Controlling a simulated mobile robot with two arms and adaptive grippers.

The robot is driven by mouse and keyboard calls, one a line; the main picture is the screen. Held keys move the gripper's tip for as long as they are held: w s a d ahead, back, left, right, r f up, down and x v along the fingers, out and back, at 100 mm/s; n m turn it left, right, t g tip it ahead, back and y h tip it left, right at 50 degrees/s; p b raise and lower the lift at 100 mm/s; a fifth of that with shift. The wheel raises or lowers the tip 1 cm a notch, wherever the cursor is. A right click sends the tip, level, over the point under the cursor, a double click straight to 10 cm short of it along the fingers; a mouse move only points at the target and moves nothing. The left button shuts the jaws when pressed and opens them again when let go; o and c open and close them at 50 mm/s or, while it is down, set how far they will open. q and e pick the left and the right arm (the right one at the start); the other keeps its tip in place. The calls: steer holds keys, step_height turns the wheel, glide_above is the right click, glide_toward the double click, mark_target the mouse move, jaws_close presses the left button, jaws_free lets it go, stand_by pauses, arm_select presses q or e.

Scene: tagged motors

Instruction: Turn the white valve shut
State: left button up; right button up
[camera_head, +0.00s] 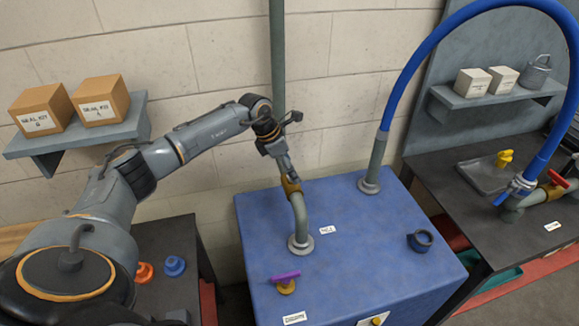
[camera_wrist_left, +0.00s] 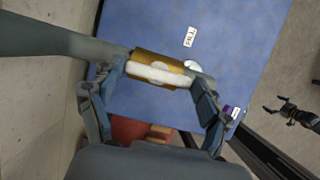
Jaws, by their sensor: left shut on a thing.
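The white valve handle (camera_wrist_left: 158,73) is a white bar lying lengthwise across a brass valve body (camera_wrist_left: 172,59) on a grey pipe. My left gripper (camera_wrist_left: 159,82) spans the bar and is shut on it, with one finger at each end. In the head view my left gripper (camera_head: 283,168) reaches down to the brass body (camera_head: 291,187), at the top of the bent pipe (camera_head: 299,220). The white handle is hidden there by the gripper. My right gripper (camera_wrist_left: 278,108) shows at the right of the left wrist view, apart from everything, with its fingers spread.
The pipe rises from a blue cabinet (camera_head: 390,240). A purple-handled valve (camera_head: 286,282), a dark ring-shaped part (camera_head: 420,241) and a second pipe (camera_head: 374,165) with a blue hose (camera_head: 425,45) are also on it. A grey vertical pipe (camera_head: 277,50) stands behind my arm.

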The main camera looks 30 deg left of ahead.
arm_select(q)
steer(key=n+y+b, duration=0.1)
steer(key=n, duration=0.2)
steer(key=shift+d+f+t, duration=0.1)
steer(key=shift+f+t, duration=0.05)
steer(key=shift+t, duration=0.25)
steer(key=n+b, duration=0.1)
steer(key=n, duration=0.1)
steer(key=n+y, duration=0.1)
steer(key=n, duration=0.1)
steer(key=shift+d+y+b, duration=0.1)
steer(key=shift+y+b, duration=0.2)
steer(key=shift+b, duration=0.05)
steer(key=n+y+b, duration=0.1)
steer(key=n+b, duration=0.1)
steer(key=n+y+b, duration=0.1)
steer(key=n, duration=0.2)
steer(key=shift+d+f+n+b, duration=0.1)
steer(key=shift+d+n+b, duration=0.1)
steer(key=shift+n+b, duration=0.15)
steer(key=n+g+y+b, duration=0.1)
steer(key=n+b, duration=0.1)
steer(key=n, duration=0.1)
steer(key=shift+n, duration=0.75)
steer(key=shift+n+g+y+b, duration=0.3)
steer(key=o, duration=1.1)
steer(key=shift+o, duration=0.2)
steer(key=shift+w+r, duration=0.1)
steer(key=shift+r, duration=0.1)
